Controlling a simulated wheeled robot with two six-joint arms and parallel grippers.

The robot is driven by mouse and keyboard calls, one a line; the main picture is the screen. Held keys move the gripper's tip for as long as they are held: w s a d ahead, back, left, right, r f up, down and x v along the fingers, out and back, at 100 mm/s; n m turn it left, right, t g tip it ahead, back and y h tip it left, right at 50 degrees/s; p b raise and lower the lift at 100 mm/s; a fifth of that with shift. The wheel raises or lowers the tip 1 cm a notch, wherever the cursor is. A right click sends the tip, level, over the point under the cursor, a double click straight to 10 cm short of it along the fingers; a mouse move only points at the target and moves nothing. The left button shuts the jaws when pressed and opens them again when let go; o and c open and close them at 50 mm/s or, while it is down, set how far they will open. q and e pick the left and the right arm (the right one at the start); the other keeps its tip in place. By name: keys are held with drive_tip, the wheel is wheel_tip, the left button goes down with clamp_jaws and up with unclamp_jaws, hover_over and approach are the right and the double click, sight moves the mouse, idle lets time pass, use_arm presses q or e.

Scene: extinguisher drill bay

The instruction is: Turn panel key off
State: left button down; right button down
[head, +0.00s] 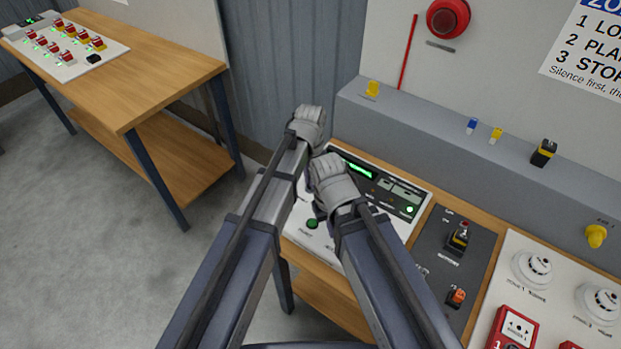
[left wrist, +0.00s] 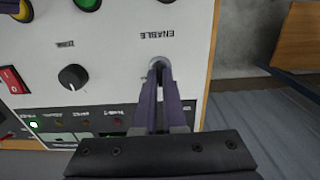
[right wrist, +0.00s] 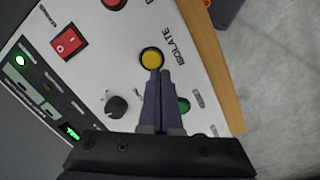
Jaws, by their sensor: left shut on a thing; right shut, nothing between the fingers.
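The control panel (head: 315,240) is white with a dark display strip and lies partly under my arms in the head view. In the left wrist view, my left gripper (left wrist: 160,75) is shut on the panel key (left wrist: 157,63) at the round silver lock beside the upside-down ENABLE label. The fingers cover most of the key, so its angle cannot be told. In the right wrist view, my right gripper (right wrist: 160,73) is shut and empty, with its tips close to the yellow ISOLATE button (right wrist: 151,57); contact cannot be told. The key is hidden in the head view.
Near the key are a black knob (left wrist: 72,77) and a red rocker switch (left wrist: 14,80). A green button (right wrist: 183,104) is beside my right fingers. A grey ledge (head: 420,110) runs behind the panel. Smoke detectors (head: 535,267) stand to the right; a wooden table (head: 150,75) stands at left.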

use_arm(q)
drive_tip(key=c, duration=1)
unclamp_jaws()
drive_tip(key=shift+r, duration=0.1)
use_arm(e)
drive_tip(key=shift+r, duration=0.1)
